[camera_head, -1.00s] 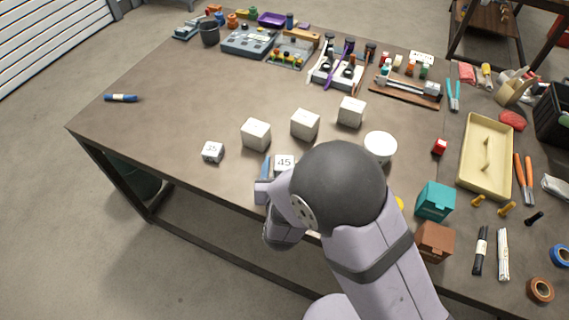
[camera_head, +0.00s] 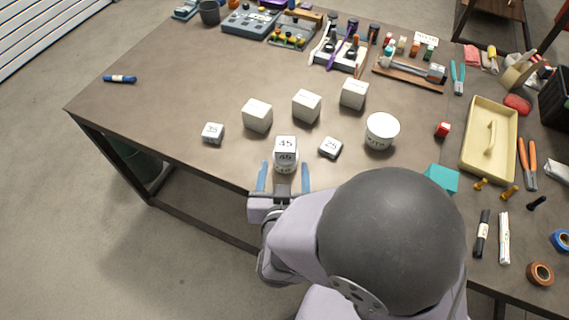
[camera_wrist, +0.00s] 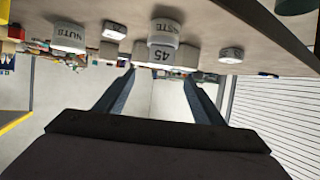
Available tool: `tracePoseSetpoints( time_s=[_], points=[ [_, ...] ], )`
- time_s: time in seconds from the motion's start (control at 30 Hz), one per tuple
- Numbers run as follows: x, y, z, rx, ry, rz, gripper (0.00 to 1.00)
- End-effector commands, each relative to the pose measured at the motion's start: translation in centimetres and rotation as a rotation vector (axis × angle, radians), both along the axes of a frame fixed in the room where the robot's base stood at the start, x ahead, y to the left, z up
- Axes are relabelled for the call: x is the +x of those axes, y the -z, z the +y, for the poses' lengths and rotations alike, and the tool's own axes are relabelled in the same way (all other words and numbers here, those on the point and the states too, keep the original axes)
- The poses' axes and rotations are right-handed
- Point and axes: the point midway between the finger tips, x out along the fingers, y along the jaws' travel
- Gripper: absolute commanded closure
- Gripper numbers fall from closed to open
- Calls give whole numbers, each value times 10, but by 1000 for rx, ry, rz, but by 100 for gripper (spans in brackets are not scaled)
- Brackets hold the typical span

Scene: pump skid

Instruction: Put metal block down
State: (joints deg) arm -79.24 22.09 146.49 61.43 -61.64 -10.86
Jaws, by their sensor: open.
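In the wrist view, which is upside down, the block (camera_wrist: 161,56) shows against the cup (camera_wrist: 165,27), whose lettering is partly readable as "STE". I cannot tell whether the block rests on a lid or partly inside the rim. My gripper (camera_head: 284,179) is open and empty, with its two blue fingers apart, just in front of the block and cup. The open fingers also show in the wrist view (camera_wrist: 158,80), clear of the block.
A small block marked 35 (camera_head: 213,133) lies left, and one marked 25 (camera_head: 330,148) right. Several larger pale cubes (camera_head: 257,116) stand behind. A white tub (camera_head: 382,131) stands right. A cream tray (camera_head: 489,140) lies farther right. The table's left part is mostly clear.

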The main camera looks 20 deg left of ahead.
Motion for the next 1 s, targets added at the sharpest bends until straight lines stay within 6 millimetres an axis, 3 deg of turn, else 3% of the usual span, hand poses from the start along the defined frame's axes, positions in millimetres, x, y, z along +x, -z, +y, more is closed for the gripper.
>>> tracePoseSetpoints(
  time_s=[0.33, 0.57, 0.77, 0.87, 1.0],
  points=[
    [4, 3, -2, 2, 5, 27, 38],
    [30, 21, -19, 14, 26, 210, 38],
    [52, 37, -63, 5, 46, 460, 38],
    [54, 42, -98, -19, 66, 583, 38],
    [46, 46, -159, -71, 115, 751, 38]
  ],
)
